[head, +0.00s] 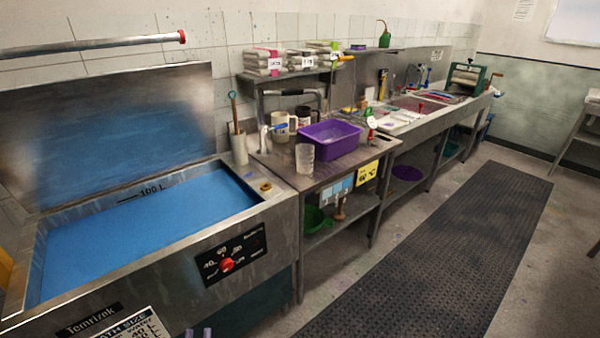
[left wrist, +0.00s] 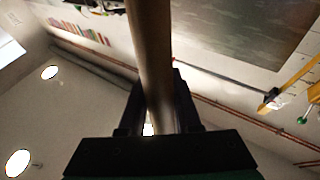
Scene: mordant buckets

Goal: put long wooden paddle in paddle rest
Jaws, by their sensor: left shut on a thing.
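In the left wrist view my left gripper (left wrist: 158,105) is shut on a round wooden shaft, the long wooden paddle (left wrist: 150,45). The shaft runs up out of the top of that picture, so its far end is hidden. In the head view I cannot make out the paddle. A pale upright tube (head: 239,150) stands at the right back corner of the blue bath, with a thin wooden stick with a blue end in it; it may be the paddle rest, but I cannot tell. My right gripper is in neither view.
A steel vat of blue liquid (head: 150,225) fills the left, its lid (head: 130,135) raised behind. A metal bar (head: 90,46) crosses at upper left. The steel table on the right holds a purple tub (head: 328,140), a clear cup (head: 304,158) and jugs. A dark floor mat (head: 440,250) is clear.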

